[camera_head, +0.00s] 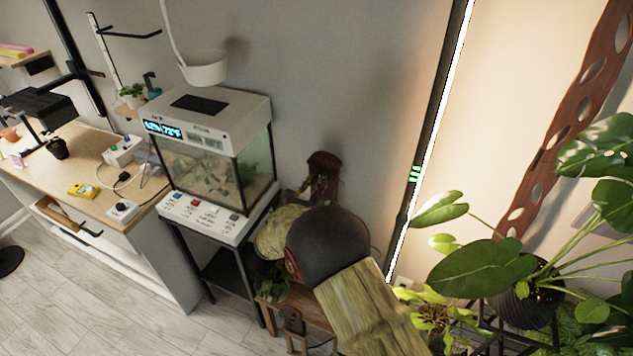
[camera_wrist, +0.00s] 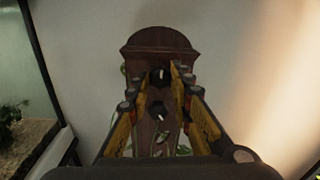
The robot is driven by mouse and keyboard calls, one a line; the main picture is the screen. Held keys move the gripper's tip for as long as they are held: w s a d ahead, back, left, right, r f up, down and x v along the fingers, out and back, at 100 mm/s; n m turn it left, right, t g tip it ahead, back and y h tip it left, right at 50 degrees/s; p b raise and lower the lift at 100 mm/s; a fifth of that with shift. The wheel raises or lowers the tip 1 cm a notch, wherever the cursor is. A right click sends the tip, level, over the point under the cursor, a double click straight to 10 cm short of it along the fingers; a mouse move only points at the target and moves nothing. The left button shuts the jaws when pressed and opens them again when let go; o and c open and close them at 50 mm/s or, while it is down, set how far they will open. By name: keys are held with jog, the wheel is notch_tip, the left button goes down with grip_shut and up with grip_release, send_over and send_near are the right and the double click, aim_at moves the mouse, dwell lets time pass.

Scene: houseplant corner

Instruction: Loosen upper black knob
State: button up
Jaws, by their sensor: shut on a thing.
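A dark brown wooden panel with an arched top (camera_wrist: 160,38) fills the middle of the wrist view. It bears an upper black knob (camera_wrist: 160,77) with a pale pointer line and a lower black knob (camera_wrist: 157,110) just below it. My gripper (camera_wrist: 157,76) has its yellow and black fingers on either side of the upper knob, shut on it. The lower knob sits between the fingers, further back along them. In the head view the wooden panel (camera_head: 323,165) shows behind my arm, which hides its lower part and my gripper.
A glass terrarium (camera_head: 215,160) on a black stand is left of the panel. Leafy potted plants (camera_head: 540,270) stand at the right. A lit vertical light strip (camera_head: 432,140) runs up the wall between. A wooden desk (camera_head: 85,175) stands at the far left, with open floor before it.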

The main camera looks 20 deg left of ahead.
jog(key=shift+r, duration=0.1)
grip_shut()
jog(key=shift+n+p, duration=0.3)
jog(key=shift+n, duration=0.1)
jog(key=o, duration=1)
grip_release()
jog(key=shift+c, duration=0.2)
jog(key=shift+o, duration=0.2)
jog(key=s+a, duration=0.1)
jog(key=s, duration=1.1)
jog(key=shift+a, duration=0.35)
